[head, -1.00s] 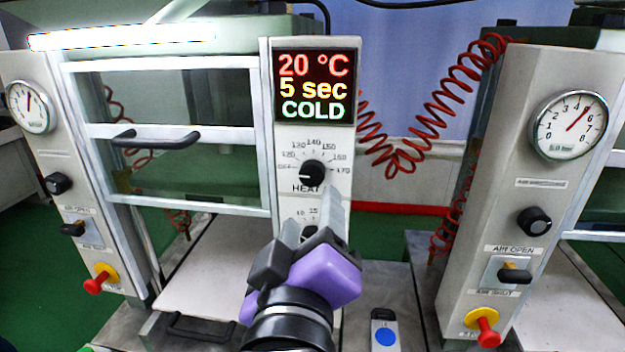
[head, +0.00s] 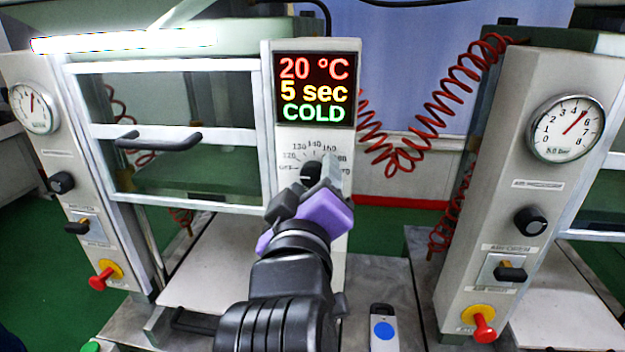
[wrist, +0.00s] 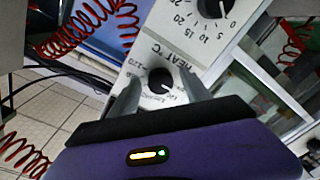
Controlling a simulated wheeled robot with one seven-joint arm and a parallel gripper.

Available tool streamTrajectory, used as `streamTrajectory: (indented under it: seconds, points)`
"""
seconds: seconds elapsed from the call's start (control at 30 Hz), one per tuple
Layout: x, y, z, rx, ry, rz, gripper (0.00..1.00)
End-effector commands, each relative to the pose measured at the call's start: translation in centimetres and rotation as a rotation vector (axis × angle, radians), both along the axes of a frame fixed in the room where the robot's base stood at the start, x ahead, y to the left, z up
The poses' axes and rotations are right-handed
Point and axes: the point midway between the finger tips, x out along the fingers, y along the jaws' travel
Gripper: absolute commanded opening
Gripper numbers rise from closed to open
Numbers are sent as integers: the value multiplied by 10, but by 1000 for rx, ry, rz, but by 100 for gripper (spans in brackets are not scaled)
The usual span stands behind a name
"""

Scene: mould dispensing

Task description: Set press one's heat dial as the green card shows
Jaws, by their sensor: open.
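The black heat dial (head: 309,172) is on the front panel of the press under the display, partly hidden by my gripper. In the wrist view, the heat dial (wrist: 160,79) shows upside down, between my two fingertips. My gripper (head: 322,172) is open, its fingers on either side of the dial. I cannot tell whether they touch it. The dial's setting is too small to read. The display (head: 315,89) reads 20 °C, 5 sec, COLD. I see no green card clearly.
A second dial with a seconds scale (wrist: 215,6) is close to the heat dial in the wrist view. A second press column (head: 530,190) with gauge and red knob stands right. Red coiled hoses (head: 430,125) hang between. A grey remote with blue button (head: 383,329) lies on the bench.

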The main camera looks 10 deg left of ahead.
Motion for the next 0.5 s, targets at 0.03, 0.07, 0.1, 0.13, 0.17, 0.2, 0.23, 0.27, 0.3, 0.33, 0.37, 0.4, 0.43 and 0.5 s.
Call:
streamTrajectory:
  seconds: [0.03, 0.07, 0.1, 0.13, 0.17, 0.2, 0.23, 0.27, 0.3, 0.33, 0.37, 0.4, 0.43, 0.5]
  points:
    - [0, 0, 0, 0, 0, 0, 56]
    - [0, 0, 0, 0, 0, 0, 56]
    - [0, 0, 0, 0, 0, 0, 50]
    - [0, 0, 0, 0, 0, 0, 44]
    - [0, 0, 0, 0, 0, 0, 38]
    - [0, 0, 0, 0, 0, 0, 30]
    - [0, 0, 0, 0, 0, 0, 24]
    - [0, 0, 0, 0, 0, 0, 19]
    - [0, 0, 0, 0, 0, 0, 11]
    - [0, 0, 0, 0, 0, 0, 5]
    - [0, 0, 0, 0, 1, 1, 0]
    - [0, 0, 0, 0, 1, 1, 0]
    - [0, 0, 0, 0, 1, 1, 0]
    - [0, 0, 0, 3, 1, 1, 0]
